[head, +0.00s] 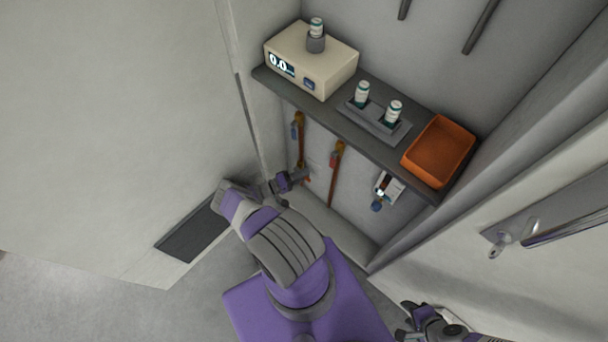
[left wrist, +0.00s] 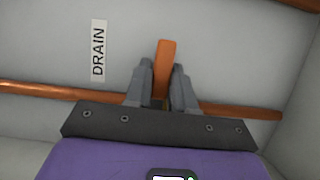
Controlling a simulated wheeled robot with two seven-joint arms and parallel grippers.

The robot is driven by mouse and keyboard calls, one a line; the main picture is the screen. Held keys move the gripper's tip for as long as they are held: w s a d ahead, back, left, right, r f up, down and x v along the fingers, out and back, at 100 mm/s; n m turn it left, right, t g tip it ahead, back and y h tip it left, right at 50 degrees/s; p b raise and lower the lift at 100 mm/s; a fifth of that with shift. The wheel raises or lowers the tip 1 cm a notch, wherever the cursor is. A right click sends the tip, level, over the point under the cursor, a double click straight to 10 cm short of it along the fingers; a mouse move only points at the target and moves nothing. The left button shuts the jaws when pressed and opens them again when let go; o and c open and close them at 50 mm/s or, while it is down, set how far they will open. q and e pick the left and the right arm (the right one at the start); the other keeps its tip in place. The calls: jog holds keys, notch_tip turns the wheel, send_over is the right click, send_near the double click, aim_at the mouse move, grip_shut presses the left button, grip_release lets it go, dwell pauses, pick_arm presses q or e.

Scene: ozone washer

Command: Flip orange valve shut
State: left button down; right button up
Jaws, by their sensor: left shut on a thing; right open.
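The orange valve handle (left wrist: 165,62) shows in the left wrist view as a flat lever standing across a copper pipe (left wrist: 45,90). A label reading DRAIN (left wrist: 98,52) is on the wall beside it. My left gripper (left wrist: 163,75) is shut on the handle, with one finger on each side, and the handle's end sticks out past the fingertips. In the head view my left gripper (head: 303,176) is low at the wall below the shelf and hides most of the handle. My right gripper (head: 404,322) is open at the bottom right, partly cut off, away from the pipes.
A dark shelf (head: 330,117) above holds a cream device (head: 330,62) reading 0.0, vials in a rack (head: 377,124) and an orange tray (head: 438,148). A blue valve (head: 295,131) and a red valve (head: 334,158) sit on copper pipes nearby.

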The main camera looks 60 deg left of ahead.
pick_arm(q)
jog(key=shift+r, duration=0.1)
dwell(0.5)
jog(key=c, duration=1)
grip_release()
jog(key=shift+c, duration=0.2)
